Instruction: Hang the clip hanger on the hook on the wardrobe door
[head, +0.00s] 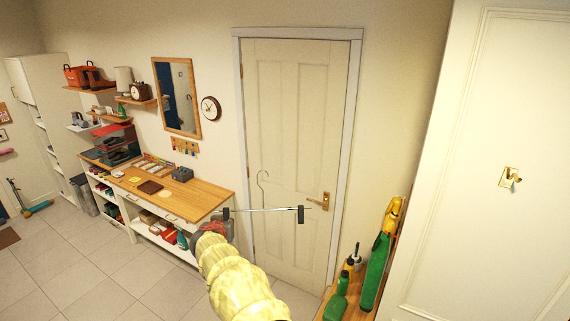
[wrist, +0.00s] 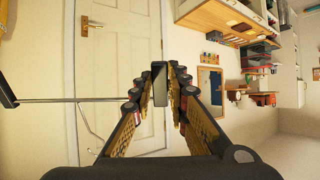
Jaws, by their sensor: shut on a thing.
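My gripper (head: 218,230) is shut on one dark end clip of the clip hanger (head: 265,210) and holds it in mid-air in front of the closed room door. The hanger's metal bar runs level to the right to its other dark clip, and its wire hook points up. In the wrist view, my gripper (wrist: 164,88) has the clip between its fingers; the hanger's bar (wrist: 60,101) runs left to the far clip. The brass hook (head: 512,178) is on the white wardrobe door (head: 535,100) at the right, well apart from the hanger. The wrist view does not show that hook.
A wooden shelf (head: 338,301) with green and yellow bottles stands between the room door (head: 295,110) and the wardrobe. A wood-topped bench (head: 200,194) stands left of my arm. The space before the wardrobe door looks clear.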

